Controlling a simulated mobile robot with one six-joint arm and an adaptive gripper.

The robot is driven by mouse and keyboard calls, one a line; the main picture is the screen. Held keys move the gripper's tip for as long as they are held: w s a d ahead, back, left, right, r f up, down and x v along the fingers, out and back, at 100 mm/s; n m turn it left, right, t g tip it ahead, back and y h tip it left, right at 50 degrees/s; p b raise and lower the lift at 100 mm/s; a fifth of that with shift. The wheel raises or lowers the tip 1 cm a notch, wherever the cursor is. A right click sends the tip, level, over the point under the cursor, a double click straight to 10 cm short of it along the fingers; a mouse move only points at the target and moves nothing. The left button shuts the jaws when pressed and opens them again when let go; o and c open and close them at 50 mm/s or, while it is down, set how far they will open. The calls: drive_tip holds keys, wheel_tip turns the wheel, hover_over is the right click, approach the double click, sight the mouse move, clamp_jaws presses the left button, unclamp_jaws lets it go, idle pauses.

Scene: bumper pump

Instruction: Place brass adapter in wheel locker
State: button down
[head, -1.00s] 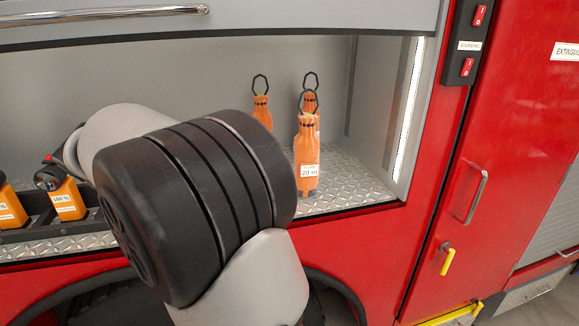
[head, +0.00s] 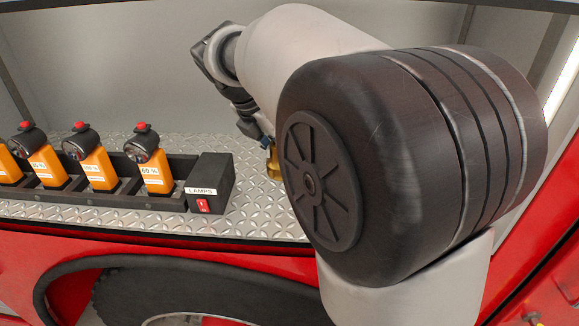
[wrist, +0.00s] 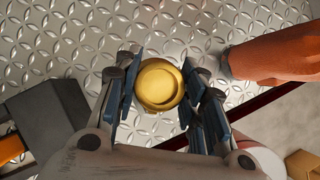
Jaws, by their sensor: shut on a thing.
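The brass adapter (wrist: 158,84) is a round gold piece with a raised rim, held between the blue-padded fingers of my gripper (wrist: 164,92) in the wrist view. In the head view a small part of the adapter (head: 273,163) shows below my gripper (head: 264,143), partly hidden by my arm. My gripper is shut on it, over the diamond-plate floor of the open locker (head: 255,212) above the wheel arch. I cannot tell whether the adapter touches the floor.
A black lamp rack (head: 120,192) with several orange lamps stands left of my gripper, ending in a switch box (head: 211,182). In the wrist view an orange object (wrist: 275,55) lies close right of my gripper. Bare floor plate shows ahead of the adapter.

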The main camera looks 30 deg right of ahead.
wheel_tip(320, 180, down, 3)
drive_tip(key=shift+a+f+b, duration=0.15)
drive_tip(key=shift+f+b, duration=0.05)
drive_tip(key=shift+b, duration=0.2)
drive_tip(key=shift+f+b, duration=0.75)
drive_tip(key=shift+f, duration=1.55)
drive_tip(key=shift+r, duration=0.1)
drive_tip(key=c, duration=1)
unclamp_jaws()
